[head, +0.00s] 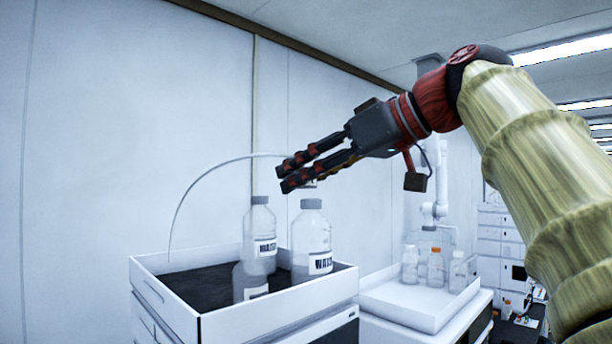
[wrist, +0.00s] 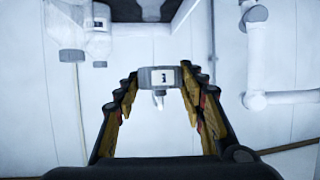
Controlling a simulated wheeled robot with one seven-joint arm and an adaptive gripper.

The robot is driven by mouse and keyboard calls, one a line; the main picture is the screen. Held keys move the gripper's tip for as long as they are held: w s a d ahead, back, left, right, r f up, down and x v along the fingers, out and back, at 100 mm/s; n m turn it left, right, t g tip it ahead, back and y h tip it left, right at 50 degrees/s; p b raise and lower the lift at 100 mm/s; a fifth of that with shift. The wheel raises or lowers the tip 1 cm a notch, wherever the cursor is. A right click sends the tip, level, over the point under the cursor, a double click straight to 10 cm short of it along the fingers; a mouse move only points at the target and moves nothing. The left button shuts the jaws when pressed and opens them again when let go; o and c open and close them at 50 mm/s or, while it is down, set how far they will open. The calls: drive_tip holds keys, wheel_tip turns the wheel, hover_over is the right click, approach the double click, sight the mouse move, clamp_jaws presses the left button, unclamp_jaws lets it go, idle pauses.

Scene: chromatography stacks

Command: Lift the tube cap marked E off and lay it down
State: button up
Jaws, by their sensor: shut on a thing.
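My gripper (head: 285,178) is raised above the left tray, over the bottles. In the wrist view its two fingers (wrist: 159,84) are shut on a small grey tube cap (wrist: 145,77) with a white label and a pale stub. The mark on the label looks like a thin upright stroke; I cannot read it as E. In the head view the cap is mostly hidden by the fingers. A thin pale tube (head: 187,192) arcs from the left tray up to behind the gripper; I cannot tell whether it joins the cap.
The left tray (head: 270,313) holds a few grey-capped bottles, including a front right one (head: 311,238) with a printed label. The right tray (head: 410,311) holds smaller bottles, one orange-capped (head: 435,268). Bare dark floor (head: 196,286) shows in the left tray. A wall stands behind.

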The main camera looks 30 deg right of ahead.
drive_tip(key=shift+r+p, duration=1.9)
drive_tip(key=shift+r, duration=0.1)
